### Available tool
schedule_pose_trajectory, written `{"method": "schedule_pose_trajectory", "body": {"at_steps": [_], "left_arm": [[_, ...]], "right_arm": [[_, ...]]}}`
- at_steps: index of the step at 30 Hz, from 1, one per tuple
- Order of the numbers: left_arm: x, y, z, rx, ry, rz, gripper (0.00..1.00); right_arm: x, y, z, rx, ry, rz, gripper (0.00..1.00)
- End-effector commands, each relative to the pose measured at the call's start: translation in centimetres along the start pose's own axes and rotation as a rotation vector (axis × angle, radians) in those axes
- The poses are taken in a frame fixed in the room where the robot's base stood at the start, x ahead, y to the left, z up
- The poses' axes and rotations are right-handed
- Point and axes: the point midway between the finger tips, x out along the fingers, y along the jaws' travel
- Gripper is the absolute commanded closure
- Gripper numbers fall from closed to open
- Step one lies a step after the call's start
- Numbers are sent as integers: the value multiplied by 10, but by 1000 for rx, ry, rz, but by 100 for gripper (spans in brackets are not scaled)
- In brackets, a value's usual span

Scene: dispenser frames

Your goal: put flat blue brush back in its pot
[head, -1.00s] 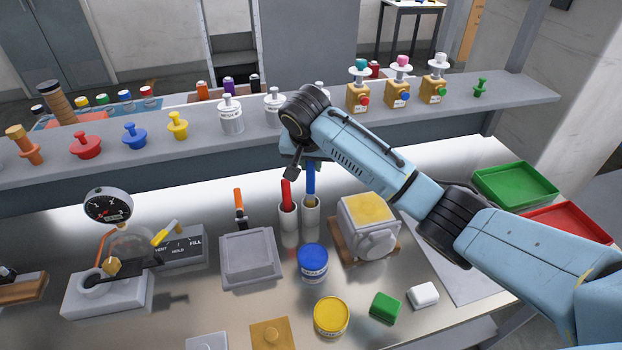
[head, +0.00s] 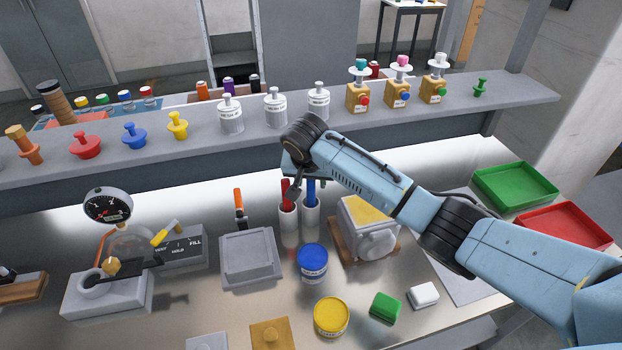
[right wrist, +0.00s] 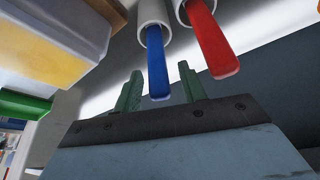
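The flat blue brush (head: 311,192) stands handle up in the right-hand white pot (head: 311,217). Only its blue handle shows above the rim. In the right wrist view the blue handle (right wrist: 157,60) comes out of its pot, and its end lies between the spread green fingers of my right gripper (right wrist: 160,68). A gap shows on both sides of the handle, so the gripper is open. In the head view my right gripper (head: 299,176) is over the pots, its fingertips mostly hidden. My left gripper is out of view.
A red brush (head: 286,190) stands in the adjoining white pot (head: 288,217), close to my right gripper. A block with a yellow top (head: 366,207) stands just right of the pots. A blue-lidded tub (head: 313,257) is in front. The shelf (head: 370,121) runs behind.

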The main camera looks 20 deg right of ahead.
Motion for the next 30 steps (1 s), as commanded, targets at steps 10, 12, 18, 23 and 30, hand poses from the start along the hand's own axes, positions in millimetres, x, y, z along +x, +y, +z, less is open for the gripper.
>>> {"method": "schedule_pose_trajectory", "body": {"at_steps": [10,12,18,23,30], "left_arm": [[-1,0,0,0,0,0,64],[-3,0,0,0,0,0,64],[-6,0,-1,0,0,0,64],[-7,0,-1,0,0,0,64],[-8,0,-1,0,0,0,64]], "right_arm": [[-15,-1,-2,0,2,-3,59],[-28,-1,-2,0,3,-4,59],[-73,-1,-2,1,4,-5,59],[-102,-1,-2,0,3,-5,59],[-122,0,-2,1,1,-1,59]]}}
